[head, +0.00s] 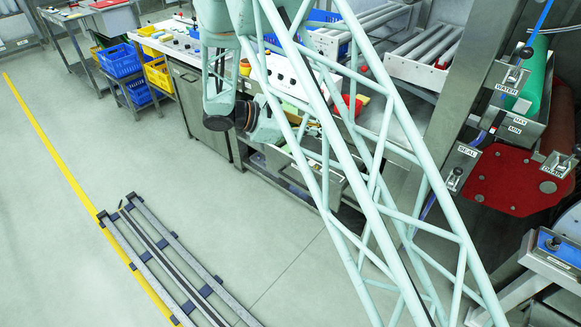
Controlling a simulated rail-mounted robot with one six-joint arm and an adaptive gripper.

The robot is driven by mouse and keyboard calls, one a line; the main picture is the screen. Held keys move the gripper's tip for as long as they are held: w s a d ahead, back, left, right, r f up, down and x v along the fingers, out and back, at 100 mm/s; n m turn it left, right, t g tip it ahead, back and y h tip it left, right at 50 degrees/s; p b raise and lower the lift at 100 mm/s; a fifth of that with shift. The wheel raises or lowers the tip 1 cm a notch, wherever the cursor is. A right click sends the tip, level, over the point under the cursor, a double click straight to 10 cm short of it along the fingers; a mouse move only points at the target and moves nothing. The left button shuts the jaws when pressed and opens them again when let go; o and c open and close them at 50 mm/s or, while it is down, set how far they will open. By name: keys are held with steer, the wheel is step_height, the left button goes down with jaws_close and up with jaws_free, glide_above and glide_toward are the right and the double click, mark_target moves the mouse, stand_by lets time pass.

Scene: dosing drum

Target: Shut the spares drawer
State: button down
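The spares drawer (290,172) is a grey metal drawer under the bench in the middle of the head view. It stands pulled out, with green and yellow items partly visible in it. My pale green lattice arm link crosses in front of it and hides much of its front and inside. My gripper (304,127) is just above the drawer, beyond my dark wrist joint, and largely hidden by the lattice bars. I cannot tell whether its fingers are open or shut, or whether it touches the drawer.
The steel bench (385,128) carries a red bin (347,104) and control panels. Blue crates (119,61) and a yellow crate (159,75) stand at the back left. A rail frame (166,262) lies on the open floor.

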mark_target(294, 162)
steer(key=w+a+f+n+t, duration=0.1)
steer(key=a+f+n+t, duration=0.2)
steer(key=a+f, duration=0.3)
steer(key=w+a+f+n+t+y+p, duration=0.1)
steer(key=a+f+n+t, duration=0.2)
steer(key=a+f, duration=0.4)
steer(key=w+a+f+n+t+y, duration=0.1)
steer(key=a+f+n+t, duration=0.3)
steer(key=f, duration=1.4)
steer(key=a+n, duration=0.1)
steer(key=a, duration=0.2)
steer(key=shift+w, duration=0.4)
steer(key=shift+b+x, duration=0.4)
steer(key=shift+x, duration=6.55)
steer(key=shift+d, duration=0.15)
